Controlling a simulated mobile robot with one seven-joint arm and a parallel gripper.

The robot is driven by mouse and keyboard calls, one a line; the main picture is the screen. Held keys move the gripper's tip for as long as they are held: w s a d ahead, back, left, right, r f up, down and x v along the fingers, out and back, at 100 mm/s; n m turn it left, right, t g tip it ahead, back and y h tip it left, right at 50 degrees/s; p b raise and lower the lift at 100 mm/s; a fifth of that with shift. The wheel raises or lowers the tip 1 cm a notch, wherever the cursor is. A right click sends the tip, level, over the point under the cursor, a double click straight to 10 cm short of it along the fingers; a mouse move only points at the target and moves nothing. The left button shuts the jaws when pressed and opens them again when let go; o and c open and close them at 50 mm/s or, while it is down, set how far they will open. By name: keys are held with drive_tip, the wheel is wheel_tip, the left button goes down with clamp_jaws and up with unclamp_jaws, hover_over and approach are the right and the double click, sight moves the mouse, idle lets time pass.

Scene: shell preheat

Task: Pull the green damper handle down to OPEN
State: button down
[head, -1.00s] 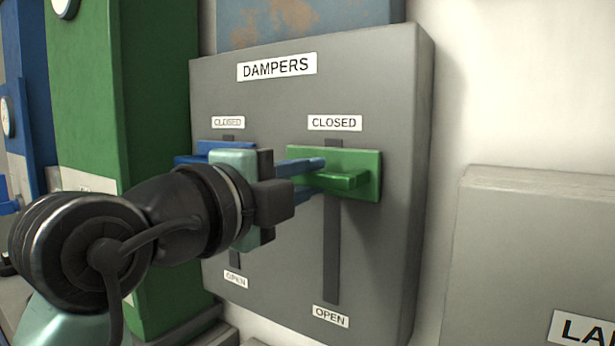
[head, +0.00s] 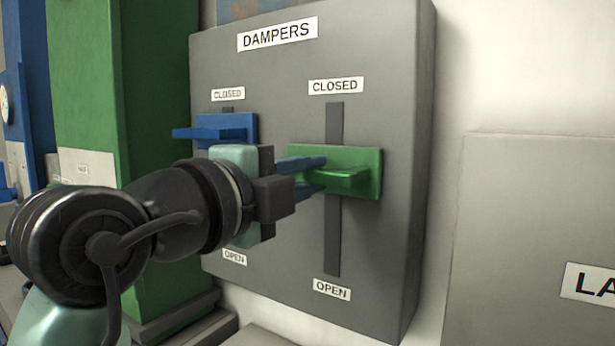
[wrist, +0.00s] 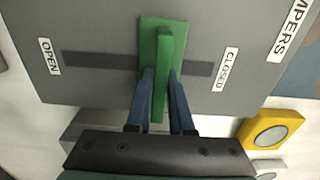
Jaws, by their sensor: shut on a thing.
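The green damper handle (head: 352,172) sits partway down the right slot (head: 333,235) of the grey DAMPERS panel (head: 385,90), with bare slot showing above and below it. My gripper (head: 312,174) reaches in from the left, its blue fingers above and below the handle's ledge. In the wrist view the green handle (wrist: 164,65) stands between my two fingers, which are shut on it, and slot shows on both sides. The CLOSED label (head: 335,86) is above the slot and the OPEN label (head: 332,290) is below it.
The blue damper handle (head: 222,128) is near the top of the left slot, close above my wrist. A green column (head: 110,80) stands left of the panel. A grey box (head: 540,210) is at the right. A yellow-framed round thing (wrist: 270,135) shows in the wrist view.

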wheel_tip(320, 180, down, 12)
drive_tip(key=b, duration=1)
drive_tip(key=shift+w+r, duration=0.1)
drive_tip(key=shift+r, duration=0.15)
drive_tip(key=c, duration=0.8)
unclamp_jaws()
drive_tip(key=shift+d, duration=0.1)
